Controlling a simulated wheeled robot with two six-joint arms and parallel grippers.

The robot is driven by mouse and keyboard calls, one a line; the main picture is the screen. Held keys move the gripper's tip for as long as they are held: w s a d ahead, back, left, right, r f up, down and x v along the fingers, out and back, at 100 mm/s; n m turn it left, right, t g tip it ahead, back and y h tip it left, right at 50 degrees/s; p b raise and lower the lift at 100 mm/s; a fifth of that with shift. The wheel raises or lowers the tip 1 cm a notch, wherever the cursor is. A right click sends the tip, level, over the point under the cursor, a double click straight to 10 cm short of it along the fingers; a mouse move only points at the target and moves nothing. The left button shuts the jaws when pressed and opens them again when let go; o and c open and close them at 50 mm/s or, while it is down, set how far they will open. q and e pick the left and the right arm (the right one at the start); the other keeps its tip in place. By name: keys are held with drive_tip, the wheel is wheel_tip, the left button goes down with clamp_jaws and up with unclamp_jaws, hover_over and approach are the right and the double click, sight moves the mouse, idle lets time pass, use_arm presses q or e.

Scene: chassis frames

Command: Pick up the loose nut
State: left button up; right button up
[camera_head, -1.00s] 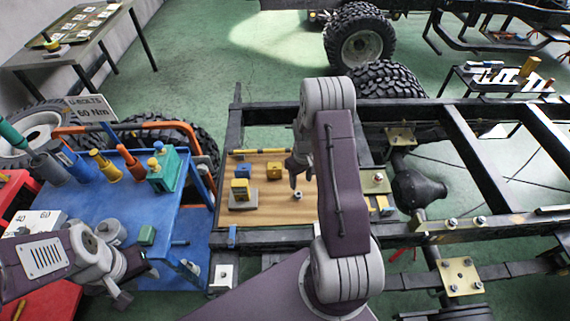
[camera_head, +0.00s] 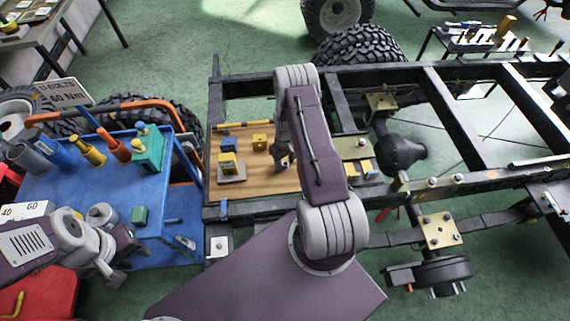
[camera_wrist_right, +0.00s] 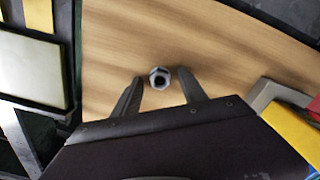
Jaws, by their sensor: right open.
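The loose nut (camera_wrist_right: 159,77) is a small grey hex nut lying on the wooden board (camera_wrist_right: 215,45). In the right wrist view it sits between and just ahead of the two fingertips of my right gripper (camera_wrist_right: 160,84), which is open and apart from it. In the head view my right gripper (camera_head: 283,160) is low over the board (camera_head: 240,188), and my arm hides the nut. My left gripper (camera_head: 115,265) is at the lower left beside the blue cart, too unclear to tell whether open or shut.
Yellow and blue blocks (camera_head: 228,160) stand on the board left of my right gripper. The black chassis frame (camera_head: 440,110) surrounds the board. A blue cart (camera_head: 85,190) with coloured tools is at left. In the wrist view a yellow part (camera_wrist_right: 292,130) lies near the right finger.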

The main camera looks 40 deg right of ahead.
clamp_jaws()
drive_tip(key=shift+r, duration=0.1)
